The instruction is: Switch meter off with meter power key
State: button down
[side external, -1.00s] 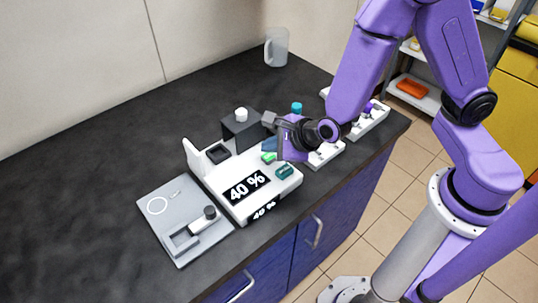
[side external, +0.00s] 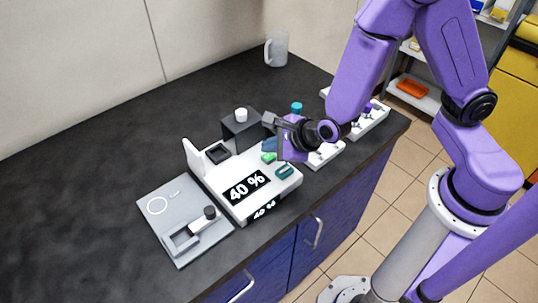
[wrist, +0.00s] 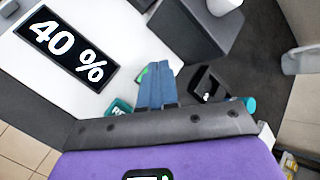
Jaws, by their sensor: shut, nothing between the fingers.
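The meter (side external: 228,178) is a white box with a black display (side external: 245,188) reading "40 %", also readable in the wrist view (wrist: 66,46). A green key (side external: 268,157) and a teal key (side external: 285,171) sit on its right end. In the wrist view the green key (wrist: 142,76) is partly hidden beside my fingers, and the teal key (wrist: 118,108) is at their lower left. I cannot read which is the power key. My gripper (side external: 268,146) is shut and empty, its blue fingers at the green key (wrist: 162,68). I cannot tell whether they touch it.
A dark block with a white knob (side external: 241,115) stands behind the meter. A grey plate with a black knob (side external: 210,212) lies to its left. White racks (side external: 326,155) are close on the right. A jug (side external: 276,48) stands at the back. The counter's left is clear.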

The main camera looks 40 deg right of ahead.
aim_at(271, 158)
jog(key=shift+f, duration=0.15)
jog(key=shift+f, duration=0.25)
jog(key=shift+f, duration=0.3)
dwell(0.6)
jog(key=shift+r, duration=0.75)
jog(key=shift+r, duration=0.1)
notch_tip(271, 158, up, 6)
jog(key=shift+f, duration=0.1)
dwell(0.5)
